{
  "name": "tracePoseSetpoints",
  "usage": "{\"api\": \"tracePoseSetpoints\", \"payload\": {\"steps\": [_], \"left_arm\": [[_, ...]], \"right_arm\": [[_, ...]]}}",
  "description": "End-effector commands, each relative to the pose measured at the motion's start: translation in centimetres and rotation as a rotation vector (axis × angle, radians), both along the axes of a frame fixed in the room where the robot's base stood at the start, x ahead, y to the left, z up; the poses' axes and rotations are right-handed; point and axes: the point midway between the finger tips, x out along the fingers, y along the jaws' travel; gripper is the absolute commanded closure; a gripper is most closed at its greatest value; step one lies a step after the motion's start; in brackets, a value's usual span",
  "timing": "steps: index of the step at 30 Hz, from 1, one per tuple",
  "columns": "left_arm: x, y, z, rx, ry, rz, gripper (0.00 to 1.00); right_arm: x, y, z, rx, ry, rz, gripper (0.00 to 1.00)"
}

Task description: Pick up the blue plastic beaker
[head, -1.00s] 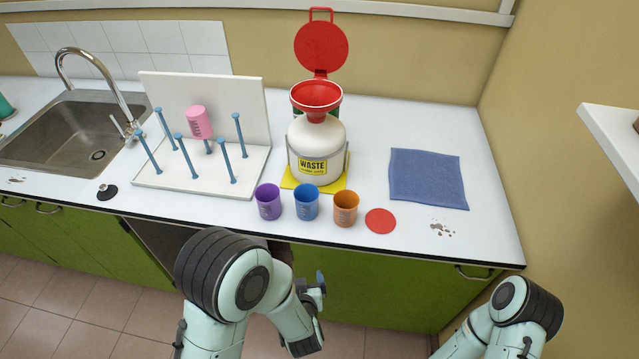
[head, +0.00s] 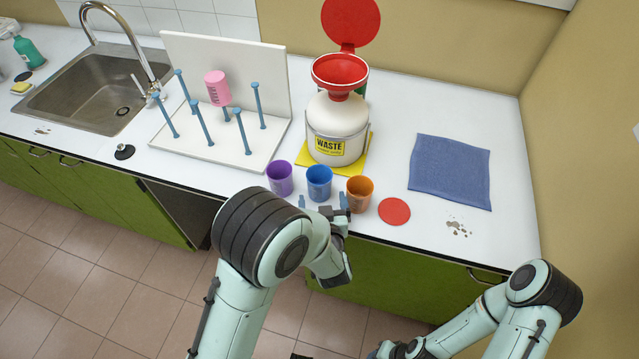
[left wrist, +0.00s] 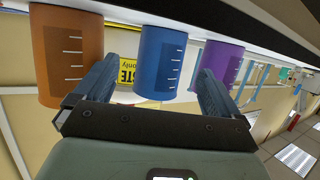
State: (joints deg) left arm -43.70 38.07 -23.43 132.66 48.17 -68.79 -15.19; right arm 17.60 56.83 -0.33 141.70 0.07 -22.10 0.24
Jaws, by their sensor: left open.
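The blue plastic beaker (head: 319,181) stands upright near the counter's front edge, between the purple beaker (head: 280,177) and the orange beaker (head: 358,193). My left gripper (head: 322,203) is open and empty just in front of the blue beaker, at the counter edge. In the left wrist view, which is upside down, the blue beaker (left wrist: 162,60) shows between the two open fingers (left wrist: 155,88), with the orange and purple beakers outside them. I cannot tell whether the fingers touch anything. My right gripper (head: 398,349) is partly in view at the bottom; its jaws are unclear.
The white waste container (head: 325,116) with a red funnel stands on a yellow mat behind the beakers. A drying rack (head: 180,152) holds a pink beaker (head: 218,88). A red disc (head: 394,211) and a blue cloth (head: 450,172) lie to the right. Counter around the cloth is mostly clear.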

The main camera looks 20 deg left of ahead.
Motion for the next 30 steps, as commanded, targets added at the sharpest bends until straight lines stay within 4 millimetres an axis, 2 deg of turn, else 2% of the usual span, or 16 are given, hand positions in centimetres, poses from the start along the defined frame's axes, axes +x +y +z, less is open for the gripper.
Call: {"api": "tracePoseSetpoints", "payload": {"steps": [10, 19, 24, 25, 30], "left_arm": [[4.2, 1.8, -1.1, 0.001, -0.001, 0.002, 0.03], [4.5, 1.9, -1.4, -0.001, 0.001, 0.0, 0.03], [4.5, 1.9, -1.4, -0.001, 0.0, 0.0, 0.58], [4.5, 1.9, -1.4, -0.001, 0.001, 0.0, 0.63], [4.5, 1.9, -1.4, -0.001, 0.0, 0.0, 0.63]], "right_arm": [[1.4, 0.0, 1.7, 0.0, -0.016, 0.0, 0.66], [1.4, 0.0, 1.7, 0.0, -0.016, 0.0, 0.66], [1.4, 0.0, 1.7, 0.0, -0.016, 0.0, 0.66], [1.4, 0.0, 1.7, 0.0, -0.016, 0.0, 0.66], [1.4, 0.0, 1.7, 0.0, -0.016, 0.0, 0.66]]}}
